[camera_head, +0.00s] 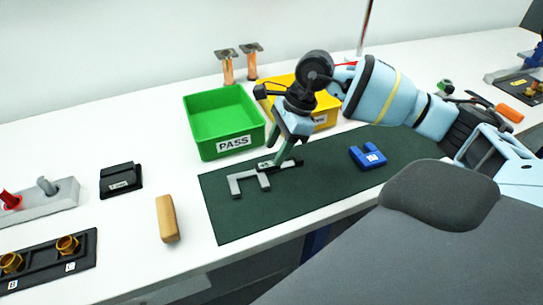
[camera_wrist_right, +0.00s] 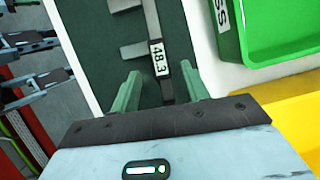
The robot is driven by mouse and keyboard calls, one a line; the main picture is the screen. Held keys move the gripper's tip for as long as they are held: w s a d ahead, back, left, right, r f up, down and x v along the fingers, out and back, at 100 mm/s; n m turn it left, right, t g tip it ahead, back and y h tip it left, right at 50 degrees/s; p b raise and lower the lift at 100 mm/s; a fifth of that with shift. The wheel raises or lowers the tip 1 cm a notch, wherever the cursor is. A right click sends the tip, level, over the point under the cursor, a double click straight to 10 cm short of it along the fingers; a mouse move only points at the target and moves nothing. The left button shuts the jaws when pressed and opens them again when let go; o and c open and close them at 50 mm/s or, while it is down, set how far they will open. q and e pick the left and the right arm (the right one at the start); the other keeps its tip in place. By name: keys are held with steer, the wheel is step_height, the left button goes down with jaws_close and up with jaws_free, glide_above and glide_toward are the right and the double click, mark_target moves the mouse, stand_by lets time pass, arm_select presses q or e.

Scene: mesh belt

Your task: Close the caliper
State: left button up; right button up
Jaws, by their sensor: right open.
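The grey caliper (camera_head: 248,180) lies flat on the dark green mat (camera_head: 310,205), its two jaws apart and pointing toward the front. In the right wrist view the caliper (camera_wrist_right: 151,18) shows a white readout (camera_wrist_right: 159,58) with 48.3. My right gripper (camera_head: 282,157) is over the dark end of the caliper, beside the readout. In the wrist view its open green fingers (camera_wrist_right: 160,92) stand on either side of the bar, with visible gaps. I cannot tell whether the fingertips touch the mat. My left gripper is not in view.
A green PASS bin (camera_head: 205,145) and a yellow bin (camera_head: 322,118) stand behind the mat. A blue block (camera_head: 368,157) lies on the mat to the right. A wooden block (camera_head: 166,219) and a black box (camera_head: 120,181) are on the white table to the left.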

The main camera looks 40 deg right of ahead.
mark_target(268, 164)
steer(key=shift+x, duration=1.85)
jaws_close()
